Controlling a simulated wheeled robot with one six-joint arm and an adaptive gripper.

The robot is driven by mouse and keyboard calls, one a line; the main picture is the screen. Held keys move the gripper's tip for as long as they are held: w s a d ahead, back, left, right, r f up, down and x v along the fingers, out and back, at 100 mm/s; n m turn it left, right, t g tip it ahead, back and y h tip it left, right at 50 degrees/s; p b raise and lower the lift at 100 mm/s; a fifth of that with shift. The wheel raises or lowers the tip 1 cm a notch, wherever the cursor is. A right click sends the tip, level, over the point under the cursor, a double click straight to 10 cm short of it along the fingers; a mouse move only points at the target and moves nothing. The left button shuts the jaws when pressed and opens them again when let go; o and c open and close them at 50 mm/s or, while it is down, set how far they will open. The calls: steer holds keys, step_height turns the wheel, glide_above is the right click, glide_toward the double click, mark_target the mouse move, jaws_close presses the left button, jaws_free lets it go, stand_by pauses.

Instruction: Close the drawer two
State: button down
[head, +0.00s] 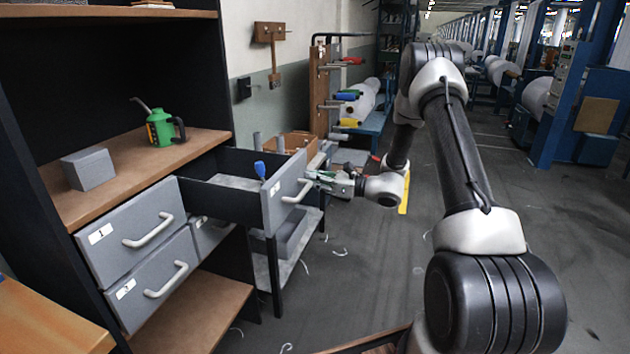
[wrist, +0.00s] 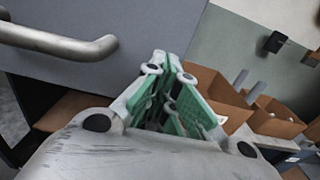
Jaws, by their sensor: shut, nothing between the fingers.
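A grey drawer (head: 284,187) at the top right of the cabinet is pulled far out. I take it for drawer two, though no number is readable on its front. Its front panel also fills the upper left of the wrist view (wrist: 150,28), with its metal handle (wrist: 60,40) at the left. A blue-handled item (head: 260,169) stands up inside it. My gripper (head: 316,177) is shut and empty, in front of the panel near its right end and to the right of the handle. In the wrist view its green-padded fingertips (wrist: 168,66) meet the panel's edge; I cannot tell if they touch.
Closed drawers marked 1 (head: 130,232) and below it (head: 150,278) sit at the left. A green can (head: 163,128) and grey block (head: 88,168) stand on the shelf above. A cart with a brown box (head: 295,143) is behind the open drawer.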

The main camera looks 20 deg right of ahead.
glide_toward(246, 182)
steer(key=w+a+r, duration=0.1)
steer(key=w+a, duration=0.1)
steer(key=w+a+r, duration=0.1)
steer(key=w, duration=0.1)
steer(key=w+a+r, duration=0.2)
steer(key=shift+w+a, duration=0.2)
steer(key=shift+a, duration=0.1)
